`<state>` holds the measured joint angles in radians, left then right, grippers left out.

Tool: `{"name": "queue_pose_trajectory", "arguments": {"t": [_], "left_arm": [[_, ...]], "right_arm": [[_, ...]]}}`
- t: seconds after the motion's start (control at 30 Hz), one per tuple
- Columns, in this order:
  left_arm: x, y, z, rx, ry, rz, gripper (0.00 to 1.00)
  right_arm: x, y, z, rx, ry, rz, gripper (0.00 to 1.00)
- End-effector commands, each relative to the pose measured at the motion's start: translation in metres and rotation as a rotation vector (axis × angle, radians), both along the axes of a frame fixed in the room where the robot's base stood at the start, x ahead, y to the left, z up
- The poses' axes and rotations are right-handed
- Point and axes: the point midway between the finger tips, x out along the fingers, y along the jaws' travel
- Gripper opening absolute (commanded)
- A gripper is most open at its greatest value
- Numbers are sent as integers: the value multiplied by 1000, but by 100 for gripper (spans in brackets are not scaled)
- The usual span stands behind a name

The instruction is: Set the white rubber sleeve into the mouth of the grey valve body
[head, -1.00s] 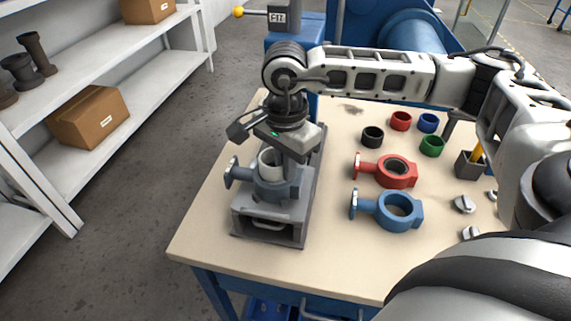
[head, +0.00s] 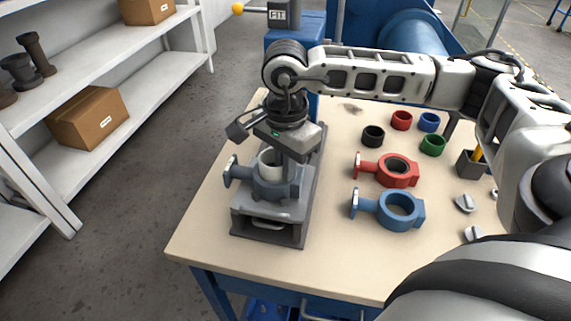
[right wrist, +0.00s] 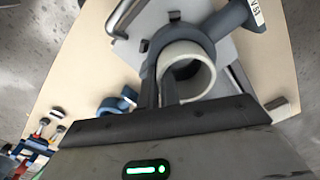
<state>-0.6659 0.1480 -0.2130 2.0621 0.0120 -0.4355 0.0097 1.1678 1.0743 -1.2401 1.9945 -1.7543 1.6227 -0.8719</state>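The white rubber sleeve (head: 269,163) stands upright at the mouth of the grey valve body (head: 272,188), with its upper part above the rim. In the right wrist view the sleeve (right wrist: 206,62) is a white ring within the grey valve body (right wrist: 230,20); how deep it sits I cannot tell. My right gripper (head: 290,160) points down over the valve body. In the right wrist view its two fingers (right wrist: 160,92) are close together with the sleeve's near wall between them. The fingers hide part of the sleeve and mouth. My left gripper is not in view.
The valve body rests on a grey stand (head: 268,232) on the table (head: 330,255). To its right lie a red valve body (head: 403,180) and a blue one (head: 406,224). Black, red, blue and green sleeves stand farther back. A shelf (head: 100,160) stands at left.

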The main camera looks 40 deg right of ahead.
Motion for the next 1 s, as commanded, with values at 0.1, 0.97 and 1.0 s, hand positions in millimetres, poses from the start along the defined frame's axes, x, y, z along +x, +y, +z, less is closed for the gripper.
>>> {"name": "queue_pose_trajectory", "arguments": {"t": [0.1,0.97,1.0], "left_arm": [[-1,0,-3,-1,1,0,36],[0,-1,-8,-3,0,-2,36],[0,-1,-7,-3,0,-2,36]], "right_arm": [[0,0,-2,0,0,0,0],[-2,1,-13,1,8,0,12],[-2,1,-13,1,9,0,24]]}}
